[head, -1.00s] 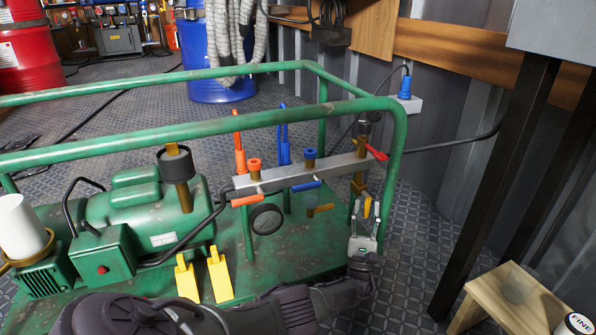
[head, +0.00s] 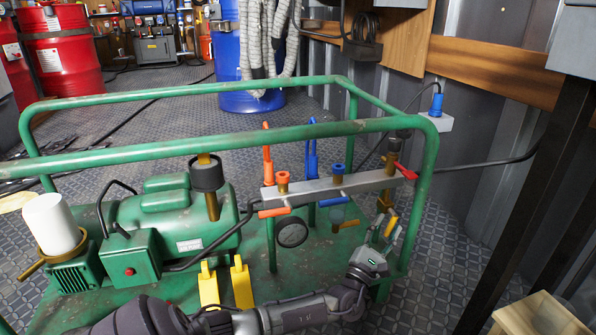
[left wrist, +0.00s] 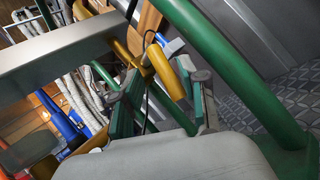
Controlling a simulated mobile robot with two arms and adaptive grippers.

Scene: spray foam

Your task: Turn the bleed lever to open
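A yellow lever (head: 390,225) hangs from brass fittings below the right end of the grey manifold bar (head: 340,188); I take it as the bleed lever. In the left wrist view the yellow handle (left wrist: 166,72) shows between and just beyond my fingertips. My left gripper (head: 387,232) is open and tilted at the lever; I cannot tell whether a finger touches it. Its two fingers show apart in the left wrist view (left wrist: 165,102). My right gripper is out of view.
The bar also carries an orange lever (head: 274,212), a blue lever (head: 333,202) and a red lever (head: 405,171). A green tube frame (head: 428,170) passes close right of the gripper. A green pump motor (head: 185,215) stands left. A wooden stool (head: 540,315) is at lower right.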

